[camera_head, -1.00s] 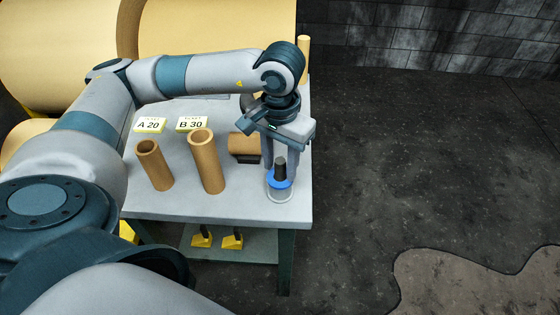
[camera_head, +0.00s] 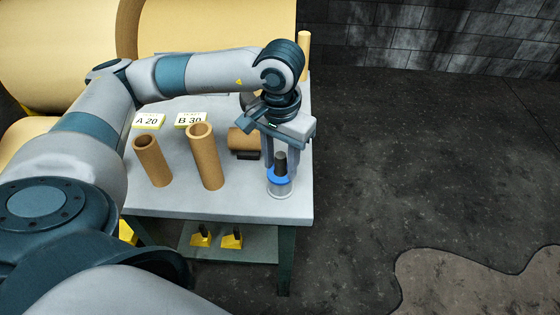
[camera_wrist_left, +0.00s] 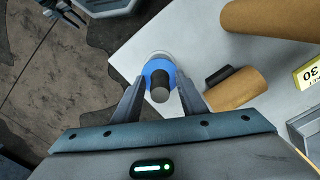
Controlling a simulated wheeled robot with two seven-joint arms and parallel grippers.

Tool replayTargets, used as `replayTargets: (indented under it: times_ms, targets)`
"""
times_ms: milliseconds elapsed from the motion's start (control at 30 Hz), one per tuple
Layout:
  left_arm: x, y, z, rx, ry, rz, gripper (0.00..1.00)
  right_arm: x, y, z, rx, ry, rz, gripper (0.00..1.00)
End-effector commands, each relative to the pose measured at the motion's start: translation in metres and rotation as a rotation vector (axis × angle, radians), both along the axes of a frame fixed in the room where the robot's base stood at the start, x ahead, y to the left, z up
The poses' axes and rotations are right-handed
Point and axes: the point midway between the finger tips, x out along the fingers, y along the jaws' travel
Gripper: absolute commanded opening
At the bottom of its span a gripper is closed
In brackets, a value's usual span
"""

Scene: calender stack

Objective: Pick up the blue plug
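The blue plug (camera_head: 279,176) has a blue disc and a dark upright knob (camera_head: 280,162). It sits on a grey cylinder (camera_head: 279,190) near the right front corner of the grey table. My left gripper (camera_head: 280,163) points down over it, with one finger on each side of the knob. In the left wrist view the fingers (camera_wrist_left: 160,80) stand apart, beside the blue disc (camera_wrist_left: 155,69), and the knob is between them. I see no grip on the plug.
Two upright brown tubes (camera_head: 152,162) (camera_head: 205,158) stand to the left, in front of the A 20 label (camera_head: 149,121) and B 30 label (camera_head: 190,120). A brown tube lies behind the plug (camera_head: 240,139), with a dark block beside it. Open floor (camera_head: 430,180) lies to the right.

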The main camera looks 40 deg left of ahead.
Motion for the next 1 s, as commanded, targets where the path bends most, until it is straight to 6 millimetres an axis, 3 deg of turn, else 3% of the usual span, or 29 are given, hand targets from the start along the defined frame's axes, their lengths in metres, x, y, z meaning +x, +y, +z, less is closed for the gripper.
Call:
replayTargets:
  times_ms: [33,100,267,633,1000]
  targets:
    - [-0.005,-0.001,-0.009,0.0,0.02,-0.002,0.38,0.0,0.0,-0.002,0.0,0.0,0.0,0.31]
    - [-0.005,-0.002,-0.009,0.0,0.021,-0.002,0.36,0.0,0.0,-0.003,0.0,0.001,0.0,0.31]
    - [-0.005,-0.002,-0.01,-0.001,0.021,-0.003,0.0,0.003,0.0,-0.003,-0.001,-0.002,0.0,0.31]
    - [-0.005,-0.002,-0.009,-0.001,0.018,-0.005,0.0,0.014,-0.001,-0.001,-0.001,-0.014,0.0,0.31]
    - [-0.005,-0.003,-0.004,-0.002,0.02,-0.006,0.0,0.006,-0.001,-0.003,-0.001,-0.004,-0.001,0.31]
